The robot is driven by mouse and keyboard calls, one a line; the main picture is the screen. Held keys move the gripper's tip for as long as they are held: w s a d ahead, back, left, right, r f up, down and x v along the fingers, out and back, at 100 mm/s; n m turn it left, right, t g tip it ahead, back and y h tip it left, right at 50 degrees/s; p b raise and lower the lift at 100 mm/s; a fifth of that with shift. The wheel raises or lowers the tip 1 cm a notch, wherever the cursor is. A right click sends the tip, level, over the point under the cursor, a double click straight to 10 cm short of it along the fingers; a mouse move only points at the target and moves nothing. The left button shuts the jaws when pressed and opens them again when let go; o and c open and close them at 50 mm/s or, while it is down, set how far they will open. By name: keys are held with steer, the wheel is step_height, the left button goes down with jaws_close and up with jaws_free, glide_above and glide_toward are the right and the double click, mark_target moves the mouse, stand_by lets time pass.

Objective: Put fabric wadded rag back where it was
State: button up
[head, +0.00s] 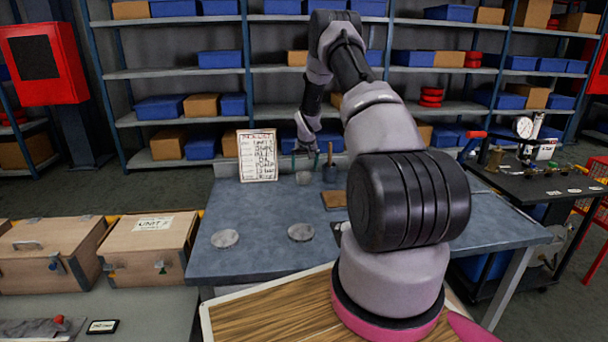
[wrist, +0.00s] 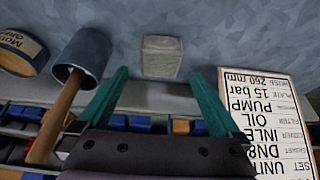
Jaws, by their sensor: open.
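My gripper (wrist: 155,75) is open, with its two teal fingers spread and nothing between them. A small pale grey, blocky lump (wrist: 160,57) sits on the blue-grey bench just beyond the fingertips, roughly centred in the gap. It also shows in the head view (head: 304,178), below my gripper (head: 306,155) at the back of the bench. It may be the wadded rag, but its fabric is not clear to see.
Two round grey discs (head: 225,238) (head: 300,232) and a brown block (head: 334,200) lie on the bench (head: 260,260).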

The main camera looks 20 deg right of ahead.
steer(key=s+a+r, duration=0.4)
steer(key=s+r, duration=0.2)
steer(key=r, duration=0.5)
steer(key=s+a+r+t, duration=0.1)
steer(key=s+a+r, duration=0.3)
steer(key=r, duration=0.7)
steer(key=s+a+r, duration=0.3)
steer(key=s+r, duration=0.4)
steer(key=r, duration=0.4)
steer(key=s+a+r+y, duration=0.1)
steer(key=s+a+r, duration=0.2)
steer(key=s, duration=0.7)
steer(key=s+a+r+t+y, duration=0.1)
steer(key=s+a+r, duration=0.2)
steer(key=s, duration=0.7)
steer(key=s+a+r+m+y, duration=0.1)
steer(key=s+a, duration=0.3)
steer(key=s, duration=0.6)
steer(key=shift+s+a+r+t, duration=0.15)
steer(key=shift+r+t, duration=0.15)
steer(key=shift+r, duration=0.6)
